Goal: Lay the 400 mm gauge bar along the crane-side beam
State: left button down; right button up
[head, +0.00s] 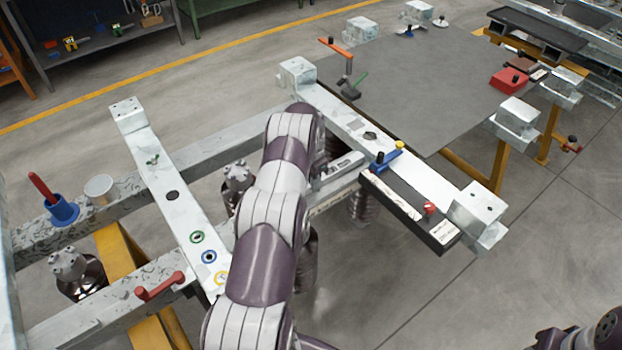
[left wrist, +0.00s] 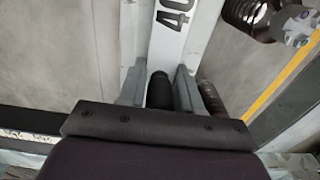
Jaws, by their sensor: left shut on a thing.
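My left arm reaches from the bottom middle of the head view to the far-right beam. My left gripper (head: 340,172) is small and partly hidden by the arm there. In the left wrist view the gripper (left wrist: 160,92) is shut on a dark round grip of the pale gauge bar (left wrist: 168,40). The bar runs away from the fingers and shows "40", the rest cut off or hidden. In the head view a pale strip, likely the bar (head: 334,202), lies beside the right beam (head: 425,180); contact is unclear. The left beam (head: 178,205) carries colored rings. Neither beam is marked crane-side. My right gripper is not in view.
A long black box (head: 400,210) with a red knob lies along the right beam, near a blue clamp (head: 385,160).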

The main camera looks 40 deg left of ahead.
pick_arm(q)
jog(key=c, duration=0.8)
grip_release()
jog(key=shift+f, duration=0.1)
